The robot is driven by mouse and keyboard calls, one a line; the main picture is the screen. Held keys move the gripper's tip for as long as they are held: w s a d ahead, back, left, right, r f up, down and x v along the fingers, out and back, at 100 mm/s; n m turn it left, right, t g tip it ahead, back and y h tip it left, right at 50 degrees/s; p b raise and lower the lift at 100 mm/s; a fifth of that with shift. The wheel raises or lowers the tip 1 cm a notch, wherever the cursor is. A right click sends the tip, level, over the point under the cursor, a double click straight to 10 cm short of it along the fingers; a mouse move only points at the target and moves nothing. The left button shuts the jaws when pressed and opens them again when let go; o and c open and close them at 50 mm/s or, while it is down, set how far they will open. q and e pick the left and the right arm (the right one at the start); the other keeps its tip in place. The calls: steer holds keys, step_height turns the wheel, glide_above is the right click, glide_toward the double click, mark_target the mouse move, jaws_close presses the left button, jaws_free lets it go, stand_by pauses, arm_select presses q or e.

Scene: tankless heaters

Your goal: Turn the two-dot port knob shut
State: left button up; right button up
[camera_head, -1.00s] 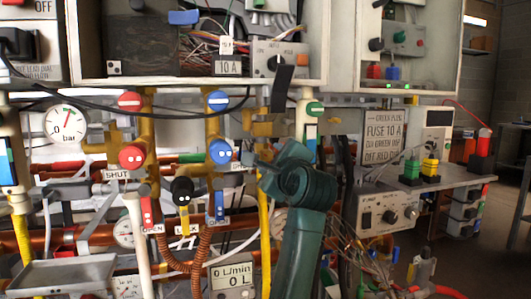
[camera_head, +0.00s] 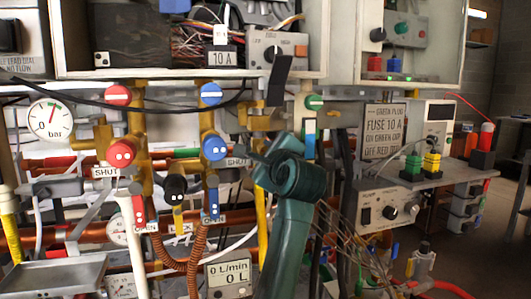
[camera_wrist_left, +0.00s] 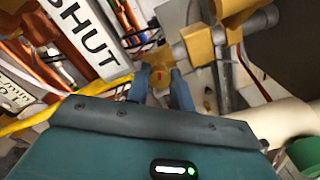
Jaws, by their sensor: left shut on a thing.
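A red two-dot knob (camera_head: 122,153) and a blue two-dot knob (camera_head: 214,147) sit on brass valves side by side. A black dotted knob (camera_head: 175,187) is between and below them. My left gripper (camera_head: 248,157) is just right of the blue two-dot knob, its tips small and partly hidden by my teal wrist. I cannot see dots on the gripped knob. My right gripper is not visible.
Red (camera_head: 117,95) and blue (camera_head: 211,94) upper handles and a green one (camera_head: 314,102) are above. A pressure gauge (camera_head: 51,120) is at the left. An orange coiled hose (camera_head: 193,255) and loose wires crowd the space below; a shelf is right.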

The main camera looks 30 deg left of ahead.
arm_select(q)
jaws_close()
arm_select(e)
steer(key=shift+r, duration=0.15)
